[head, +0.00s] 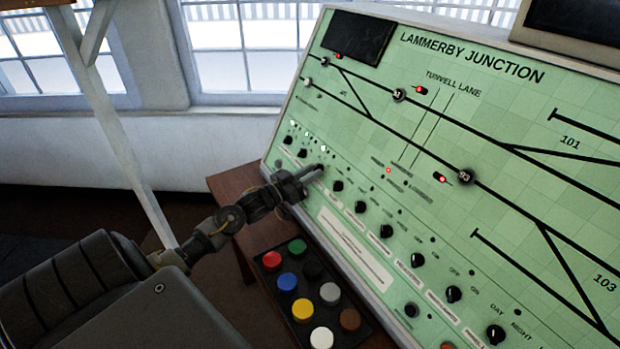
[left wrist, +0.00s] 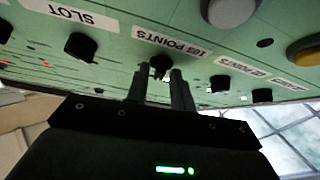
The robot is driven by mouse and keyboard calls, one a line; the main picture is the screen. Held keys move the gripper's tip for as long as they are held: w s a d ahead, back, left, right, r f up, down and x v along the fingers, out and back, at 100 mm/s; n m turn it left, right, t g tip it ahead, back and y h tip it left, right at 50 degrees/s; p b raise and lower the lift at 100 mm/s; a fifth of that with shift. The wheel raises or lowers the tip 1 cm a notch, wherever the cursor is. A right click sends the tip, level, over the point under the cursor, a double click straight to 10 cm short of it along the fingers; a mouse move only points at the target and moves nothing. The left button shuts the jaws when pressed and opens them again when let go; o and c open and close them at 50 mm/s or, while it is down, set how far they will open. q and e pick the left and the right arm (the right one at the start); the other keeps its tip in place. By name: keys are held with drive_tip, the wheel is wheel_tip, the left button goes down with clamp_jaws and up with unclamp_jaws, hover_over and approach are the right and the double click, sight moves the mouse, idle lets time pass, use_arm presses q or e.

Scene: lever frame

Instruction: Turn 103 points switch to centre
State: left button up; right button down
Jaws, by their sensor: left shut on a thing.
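The green control panel (head: 345,97) carries a row of black knobs along its lower part. My left gripper (head: 312,174) reaches in from the left and is shut on a black knob near the left end of that row. In the left wrist view the fingers (left wrist: 163,80) close around this knob (left wrist: 160,64), the points switch, under an upside-down label (left wrist: 172,38) that seems to read "103 POINTS". The fingers hide much of the knob, so I cannot tell its exact angle. My right gripper is not in view.
Neighbouring knobs flank it: a black one (left wrist: 81,46) by the SLOT label and another (left wrist: 220,83) on the other side. Below the panel, a box (head: 277,298) of several coloured buttons stands close to my arm. A wooden post (head: 120,125) rises at the left.

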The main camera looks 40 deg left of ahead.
use_arm(q)
drive_tip(key=shift+a+r+m+h+b, duration=0.1)
drive_tip(key=shift+m+h+b, duration=0.2)
drive_tip(key=shift+m+h, duration=0.5)
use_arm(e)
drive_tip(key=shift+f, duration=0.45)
use_arm(q)
drive_tip(key=o, duration=0.7)
drive_tip(key=shift+w, duration=0.1)
